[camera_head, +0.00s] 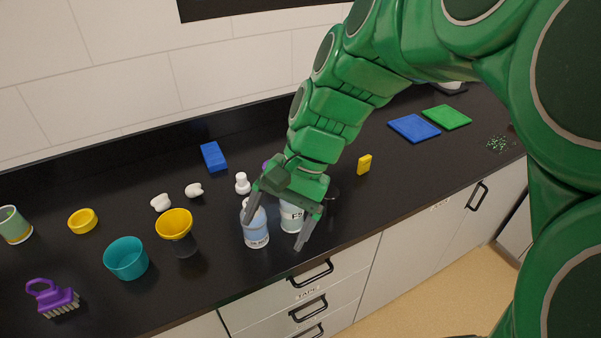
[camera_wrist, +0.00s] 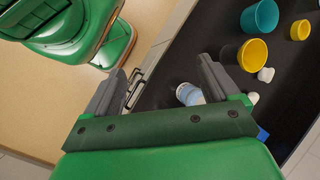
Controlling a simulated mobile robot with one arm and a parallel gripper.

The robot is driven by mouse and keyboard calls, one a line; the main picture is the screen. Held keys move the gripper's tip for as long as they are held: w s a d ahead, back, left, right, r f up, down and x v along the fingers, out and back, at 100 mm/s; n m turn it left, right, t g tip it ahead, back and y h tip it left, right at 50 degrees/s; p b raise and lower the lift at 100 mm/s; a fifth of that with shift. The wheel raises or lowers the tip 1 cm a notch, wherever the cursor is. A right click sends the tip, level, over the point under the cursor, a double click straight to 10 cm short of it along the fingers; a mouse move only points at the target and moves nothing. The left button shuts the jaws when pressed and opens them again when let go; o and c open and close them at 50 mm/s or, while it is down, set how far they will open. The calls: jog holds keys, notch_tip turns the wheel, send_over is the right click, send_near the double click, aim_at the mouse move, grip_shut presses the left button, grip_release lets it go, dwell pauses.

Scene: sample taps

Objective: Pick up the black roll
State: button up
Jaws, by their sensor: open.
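My gripper (camera_head: 274,233) is open, its fingers pointing down around the height of the bottles near the counter's front edge. The wrist view also shows the gripper (camera_wrist: 162,68) with its fingers spread and nothing held between them. A dark rounded thing (camera_head: 333,193) shows just right of the gripper in the head view, partly hidden; it may be the black roll, but I cannot tell for sure. A labelled bluish bottle (camera_head: 256,228) stands by the left finger, and a white labelled jar (camera_head: 291,217) stands behind the fingers, partly covered. The bottle also shows in the wrist view (camera_wrist: 188,95).
Left on the dark counter are a yellow cup (camera_head: 174,224) with a black part below it, a teal cup (camera_head: 126,259), a purple brush (camera_head: 55,299) and a yellow bowl (camera_head: 82,220). A yellow block (camera_head: 364,165) and a blue mat (camera_head: 414,128) lie right. Counter between them is clear.

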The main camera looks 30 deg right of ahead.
jog(key=w+d+m+t+y, duration=0.2)
jog(key=w+d+m, duration=0.3)
jog(key=r+m+t+y, duration=0.1)
jog(key=m+t+y, duration=0.1)
jog(key=m+t, duration=0.55)
send_over(329, 200)
jog(key=s+a, duration=0.3)
jog(key=m+g, duration=0.2)
jog(key=d+m+t+h, duration=0.1)
jog(key=d+m+t, duration=0.35)
jog(key=d, duration=0.45)
jog(key=shift+g, duration=0.4)
notch_tip(329, 200, down, 16)
jog(key=shift+s+d+f, duration=0.15)
jog(key=shift+f, duration=0.8)
jog(key=shift+x, duration=3.9)
jog(key=shift+r, duration=0.15)
jog(key=shift+c, duration=0.3)
jog(key=c, duration=1.1)
jog(key=shift+o, duration=0.2)
